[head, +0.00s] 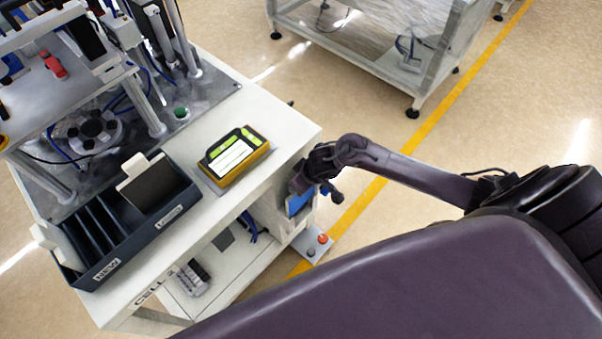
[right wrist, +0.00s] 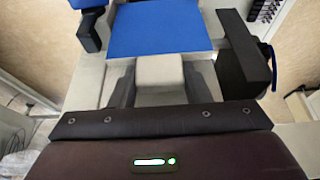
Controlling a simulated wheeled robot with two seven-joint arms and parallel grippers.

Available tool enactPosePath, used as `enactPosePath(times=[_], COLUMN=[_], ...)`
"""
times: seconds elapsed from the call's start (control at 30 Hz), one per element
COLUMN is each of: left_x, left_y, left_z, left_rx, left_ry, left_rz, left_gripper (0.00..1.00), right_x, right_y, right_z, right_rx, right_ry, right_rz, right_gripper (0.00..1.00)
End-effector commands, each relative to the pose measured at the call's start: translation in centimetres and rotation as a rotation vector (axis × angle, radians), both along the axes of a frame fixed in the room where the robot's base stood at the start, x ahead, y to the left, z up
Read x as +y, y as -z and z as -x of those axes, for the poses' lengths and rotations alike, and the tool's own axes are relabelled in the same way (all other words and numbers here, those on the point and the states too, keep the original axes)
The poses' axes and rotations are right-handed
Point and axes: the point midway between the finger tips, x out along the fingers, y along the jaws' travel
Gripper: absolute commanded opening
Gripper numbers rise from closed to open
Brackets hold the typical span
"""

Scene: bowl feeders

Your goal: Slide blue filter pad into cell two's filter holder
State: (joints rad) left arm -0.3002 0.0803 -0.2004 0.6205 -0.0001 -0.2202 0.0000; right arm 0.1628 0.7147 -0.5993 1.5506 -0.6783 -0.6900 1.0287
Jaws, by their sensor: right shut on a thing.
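In the right wrist view, the blue filter pad (right wrist: 160,30) lies flat ahead of my right gripper (right wrist: 160,85). The gripper is shut on the pad's pale tab (right wrist: 160,70), with a grey finger on each side. Dark pieces stand left and right of the pad; I cannot tell whether they are the filter holder. In the head view, my right gripper (head: 303,183) is at the right end of the cell's white bench (head: 290,128), below its top. The blue pad (head: 299,202) shows beside the pale side panel. How far it sits in a holder is hidden. My left gripper is out of view.
A dark divided bin (head: 150,222), labelled NEW at one end, stands on the bench; a dark pad with a white tab (head: 150,185) is in it. A yellow-edged display (head: 235,158) lies nearby. A button box (head: 315,246) sits low beside the bench. Open floor lies to the right.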

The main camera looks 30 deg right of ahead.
Motion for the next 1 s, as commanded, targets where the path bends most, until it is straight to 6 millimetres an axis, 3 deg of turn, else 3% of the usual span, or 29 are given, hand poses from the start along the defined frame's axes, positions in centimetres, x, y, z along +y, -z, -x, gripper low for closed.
enactPosePath(times=[1.0], left_x=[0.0], left_y=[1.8], left_z=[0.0], left_rx=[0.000], left_ry=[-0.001], left_rz=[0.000], left_gripper=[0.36], right_x=[0.0], right_y=[2.8], right_z=[0.0], right_rx=[0.000], right_ry=[0.000], right_rz=[0.000], right_gripper=[0.10])
